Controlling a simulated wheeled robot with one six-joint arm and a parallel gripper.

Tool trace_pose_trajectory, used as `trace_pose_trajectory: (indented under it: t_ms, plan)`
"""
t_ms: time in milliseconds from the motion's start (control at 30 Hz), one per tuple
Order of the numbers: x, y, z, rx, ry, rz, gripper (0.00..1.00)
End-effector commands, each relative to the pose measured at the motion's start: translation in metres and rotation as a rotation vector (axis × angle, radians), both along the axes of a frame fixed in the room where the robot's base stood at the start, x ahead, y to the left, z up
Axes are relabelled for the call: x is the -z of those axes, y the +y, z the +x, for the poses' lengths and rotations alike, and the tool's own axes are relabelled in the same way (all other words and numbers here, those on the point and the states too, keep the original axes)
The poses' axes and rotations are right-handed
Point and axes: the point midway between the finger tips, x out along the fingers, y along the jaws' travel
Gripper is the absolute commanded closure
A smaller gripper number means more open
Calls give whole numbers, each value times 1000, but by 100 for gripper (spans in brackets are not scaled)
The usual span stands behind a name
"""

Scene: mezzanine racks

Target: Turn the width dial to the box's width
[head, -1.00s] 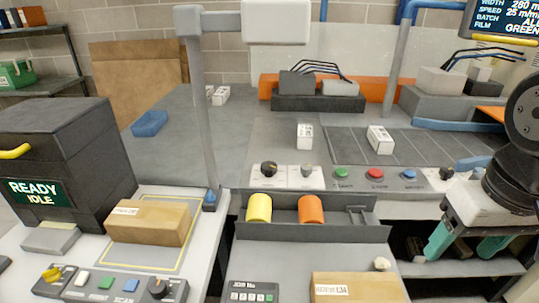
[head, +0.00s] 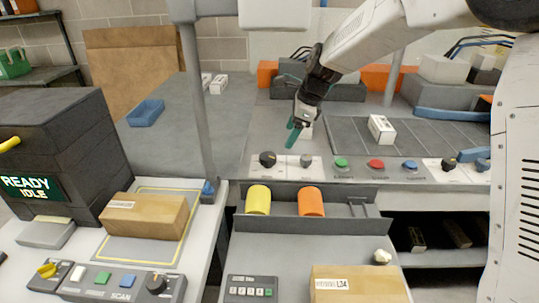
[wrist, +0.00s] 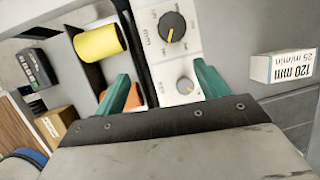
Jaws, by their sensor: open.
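A large black dial (head: 267,159) with a pale pointer and a smaller grey dial (head: 306,161) sit on white panels along the console front. The wrist view shows both, the large dial (wrist: 171,27) and the small dial (wrist: 185,86). Their labels are too small to read, so I cannot tell which sets width.
Green (head: 341,163), red (head: 376,165) and blue buttons line the console to the right, with another dial (head: 449,164). Yellow (head: 258,200) and orange rolls (head: 311,202) sit in the tray below the dials.

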Motion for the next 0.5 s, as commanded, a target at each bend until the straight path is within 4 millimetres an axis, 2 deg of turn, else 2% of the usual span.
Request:
trace_pose_trajectory:
  t_ms: [33,100,200,367,500]
  plan:
    - [15,11,12,52,25,14,27]
    - [28,22,24,119,50,32,27]
    - [40,32,34,181,72,49,27]
    - [55,40,40,212,85,57,27]
    - [75,48,41,209,85,55,27]
